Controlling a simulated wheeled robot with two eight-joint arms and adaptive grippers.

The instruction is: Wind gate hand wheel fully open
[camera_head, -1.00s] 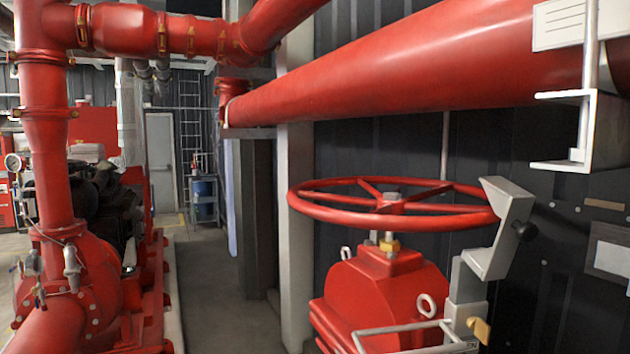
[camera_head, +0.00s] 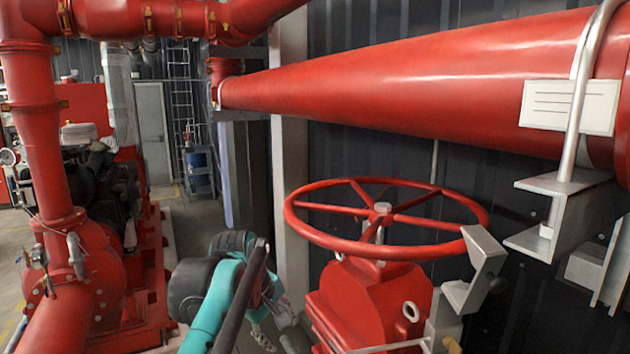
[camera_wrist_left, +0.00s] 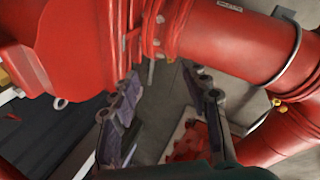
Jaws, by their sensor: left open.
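The red gate hand wheel (camera_head: 382,210) is a spoked ring lying roughly level on top of the red valve body (camera_head: 375,300), right of centre in the head view. A grey bracket (camera_head: 475,270) stands at the wheel's right edge. My left gripper (camera_head: 275,332) is at the bottom, left of the valve body and lower than the wheel, apart from the rim and partly hidden by its own arm. In the left wrist view its two fingers (camera_wrist_left: 162,78) are spread with nothing between them. I cannot make out the wheel there. My right gripper is out of view.
A thick red pipe (camera_head: 400,95) runs above and behind the wheel. A white post (camera_head: 290,190) and dark wall stand behind. Red pump piping (camera_head: 75,270) fills the left side. The floor aisle (camera_head: 200,228) between is clear.

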